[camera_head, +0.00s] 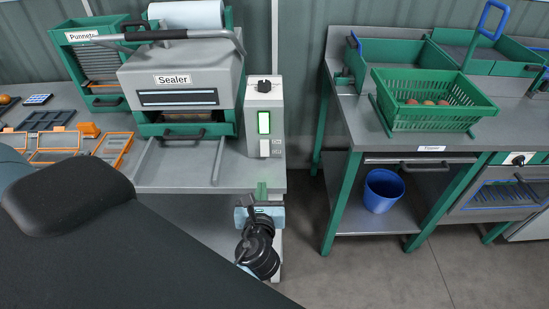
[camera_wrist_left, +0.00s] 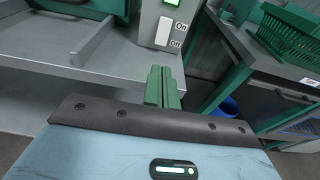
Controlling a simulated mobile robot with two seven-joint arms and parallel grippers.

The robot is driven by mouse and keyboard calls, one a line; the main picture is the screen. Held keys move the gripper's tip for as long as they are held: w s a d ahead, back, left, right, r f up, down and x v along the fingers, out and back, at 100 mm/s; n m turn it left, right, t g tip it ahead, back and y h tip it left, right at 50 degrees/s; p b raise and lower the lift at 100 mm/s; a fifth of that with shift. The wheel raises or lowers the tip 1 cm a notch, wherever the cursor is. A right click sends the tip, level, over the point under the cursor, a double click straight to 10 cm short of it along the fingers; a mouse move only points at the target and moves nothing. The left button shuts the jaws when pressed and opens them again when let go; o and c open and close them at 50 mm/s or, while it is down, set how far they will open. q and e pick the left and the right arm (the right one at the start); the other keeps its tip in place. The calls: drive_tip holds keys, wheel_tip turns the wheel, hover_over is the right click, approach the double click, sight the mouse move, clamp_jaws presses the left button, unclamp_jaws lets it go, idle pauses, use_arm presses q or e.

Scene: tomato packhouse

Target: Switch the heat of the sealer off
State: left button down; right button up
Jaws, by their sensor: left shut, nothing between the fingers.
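The grey and green sealer (camera_head: 180,75) stands on the bench. Its control box (camera_head: 252,103) on the right side has a black knob on top, a bright green light (camera_head: 264,122) and a white switch (camera_head: 264,148). The switch (camera_wrist_left: 164,32) also shows in the left wrist view, beside an "On" label (camera_wrist_left: 181,25) above an "Off" label (camera_wrist_left: 175,43). I cannot tell which way it is pressed. My left gripper (camera_head: 262,189) is shut and empty, in front of and below the switch, apart from it. Its green fingers (camera_wrist_left: 163,88) point toward the box. My right gripper is out of view.
The sealer's pull-out rails (camera_head: 218,160) lie left of my left gripper. A green crate (camera_head: 430,115) with tomatoes stands on the right bench, above a blue bucket (camera_head: 383,190). A floor gap separates the benches. Orange-edged trays (camera_head: 56,140) lie at the left.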

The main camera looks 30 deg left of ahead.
use_arm(q)
drive_tip(key=shift+r, duration=0.1)
drive_tip(key=shift+w+a, duration=0.1)
approach(263, 153)
drive_tip(key=x, duration=0.5)
drive_tip(key=shift+w+a, duration=0.1)
drive_tip(key=shift+w, duration=0.3)
drive_tip(key=shift+w+a, duration=0.3)
drive_tip(key=shift+w, duration=0.15)
